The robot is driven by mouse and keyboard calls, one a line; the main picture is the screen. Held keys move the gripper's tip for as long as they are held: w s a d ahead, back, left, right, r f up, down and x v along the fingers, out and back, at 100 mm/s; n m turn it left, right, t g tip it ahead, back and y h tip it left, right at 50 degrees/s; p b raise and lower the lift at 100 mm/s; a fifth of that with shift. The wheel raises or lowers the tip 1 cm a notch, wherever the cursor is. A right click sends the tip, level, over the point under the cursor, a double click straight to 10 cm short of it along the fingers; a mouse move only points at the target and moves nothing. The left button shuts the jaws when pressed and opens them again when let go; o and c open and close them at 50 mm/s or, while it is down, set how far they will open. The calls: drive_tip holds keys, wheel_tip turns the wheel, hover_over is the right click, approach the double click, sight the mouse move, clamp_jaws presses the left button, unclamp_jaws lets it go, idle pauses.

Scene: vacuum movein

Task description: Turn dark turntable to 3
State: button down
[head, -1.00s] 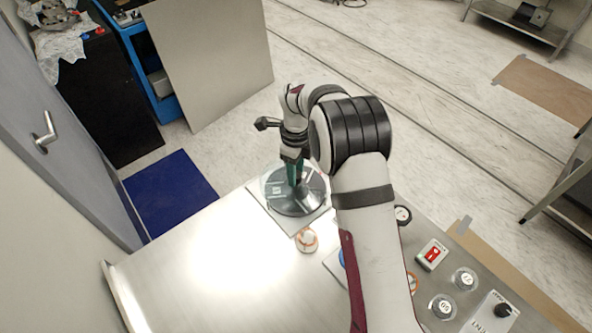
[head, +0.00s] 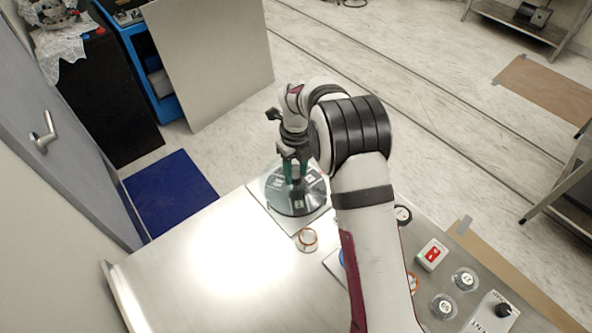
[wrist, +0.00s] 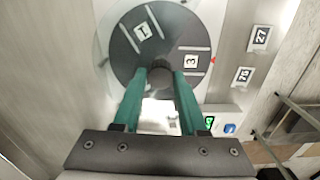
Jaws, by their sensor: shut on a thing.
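The dark turntable (wrist: 168,45) is a round dark disc with light stripes and white number labels under a clear round rim. It also shows in the head view (head: 290,200). Its label 3 (wrist: 191,61) is on the right in the wrist view, close to and roughly in line with a small red pointer (wrist: 213,60). Its label 1 (wrist: 143,31) is at the upper left. My gripper (wrist: 160,76) has its green fingers shut on the dark centre knob (wrist: 160,68). In the head view my gripper (head: 292,180) points down onto the disc and hides part of it.
An orange-and-white round piece (head: 307,240) sits in front of the turntable. A red switch (head: 432,254), clear-capped buttons (head: 465,279) and a black-knobbed box (head: 494,312) are at the right. Labels 27 (wrist: 262,35) and 76 (wrist: 243,76) lie beside the turntable. The table's left part is clear.

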sight(296, 175)
idle(0.3)
drive_tip(key=shift+c, duration=2.2)
unclamp_jaws()
wheel_tip(296, 175, up, 16)
drive_tip(key=shift+f, duration=0.1)
